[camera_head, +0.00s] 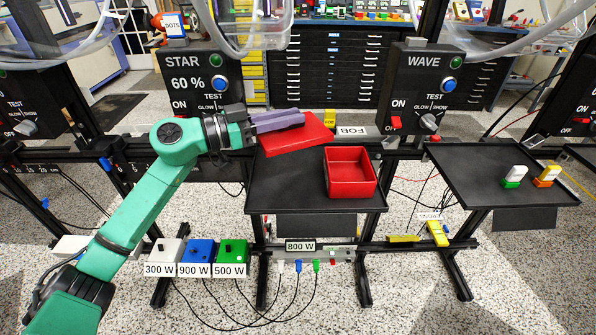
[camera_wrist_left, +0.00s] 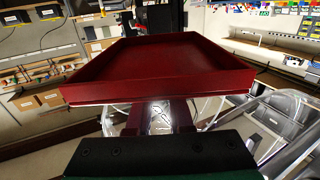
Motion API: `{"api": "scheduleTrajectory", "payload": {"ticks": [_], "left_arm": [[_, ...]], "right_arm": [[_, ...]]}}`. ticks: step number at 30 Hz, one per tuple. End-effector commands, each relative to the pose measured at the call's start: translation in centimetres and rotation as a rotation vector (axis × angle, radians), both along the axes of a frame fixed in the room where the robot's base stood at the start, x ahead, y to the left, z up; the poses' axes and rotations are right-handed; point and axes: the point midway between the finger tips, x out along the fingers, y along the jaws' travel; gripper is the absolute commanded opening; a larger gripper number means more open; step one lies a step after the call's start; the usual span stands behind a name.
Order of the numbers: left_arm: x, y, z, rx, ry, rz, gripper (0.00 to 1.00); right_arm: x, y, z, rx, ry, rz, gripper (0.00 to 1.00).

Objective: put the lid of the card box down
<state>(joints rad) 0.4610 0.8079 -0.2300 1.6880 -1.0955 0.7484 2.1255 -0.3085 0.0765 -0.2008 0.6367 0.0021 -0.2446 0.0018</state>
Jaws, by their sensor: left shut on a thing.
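The flat red lid (camera_head: 300,136) is held tilted at the back left of the black tray (camera_head: 275,196), overlapping its rear edge in the head view. My left gripper (camera_head: 292,120) is shut on the lid's left edge. In the left wrist view the lid (camera_wrist_left: 160,62) fills the middle, showing its shallow walls, with the gripper fingers (camera_wrist_left: 160,115) at its near edge. The open red card box (camera_head: 351,187) stands on the right part of the tray and looks empty. The gap between lid and tray is hard to judge. My right gripper is out of view.
The tray's left and front are bare. Behind it are a FOB label (camera_head: 362,131) and a yellow block (camera_head: 330,118). The STAR panel (camera_head: 200,84) and WAVE panel (camera_head: 424,88) stand behind. Another black tray (camera_head: 475,180) on the right holds small blocks.

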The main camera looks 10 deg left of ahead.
Motion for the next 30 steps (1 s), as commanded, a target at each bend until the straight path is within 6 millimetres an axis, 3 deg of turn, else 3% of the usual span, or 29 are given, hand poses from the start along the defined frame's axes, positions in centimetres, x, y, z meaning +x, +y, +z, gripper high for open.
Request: {"api": "scheduleTrajectory", "payload": {"ticks": [1,6,11,17,23,24,26,30], "left_arm": [[0.0,0.0,-2.3,-0.006,0.006,0.000,0.00],[0.0,0.0,-6.8,-0.004,0.002,0.001,0.00],[0.0,0.0,-8.6,-0.001,0.001,0.001,0.00],[-0.1,-0.2,-12.4,0.003,0.006,-0.002,0.00],[-0.1,-0.2,-13.0,0.009,0.009,-0.004,0.00],[-0.1,-0.2,-13.0,0.010,0.010,-0.004,0.24],[-0.1,-0.2,-13.1,0.010,0.011,-0.004,0.47],[-0.1,-0.2,-13.1,0.010,0.011,-0.004,0.49]], "right_arm": [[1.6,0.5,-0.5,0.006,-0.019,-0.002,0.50],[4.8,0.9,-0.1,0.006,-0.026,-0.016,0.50],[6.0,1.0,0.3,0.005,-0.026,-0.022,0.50],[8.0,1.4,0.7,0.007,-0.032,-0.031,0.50],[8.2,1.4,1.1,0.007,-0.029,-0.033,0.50],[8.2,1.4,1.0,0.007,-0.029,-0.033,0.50],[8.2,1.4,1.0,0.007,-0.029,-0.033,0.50],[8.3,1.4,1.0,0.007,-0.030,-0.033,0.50]]}}
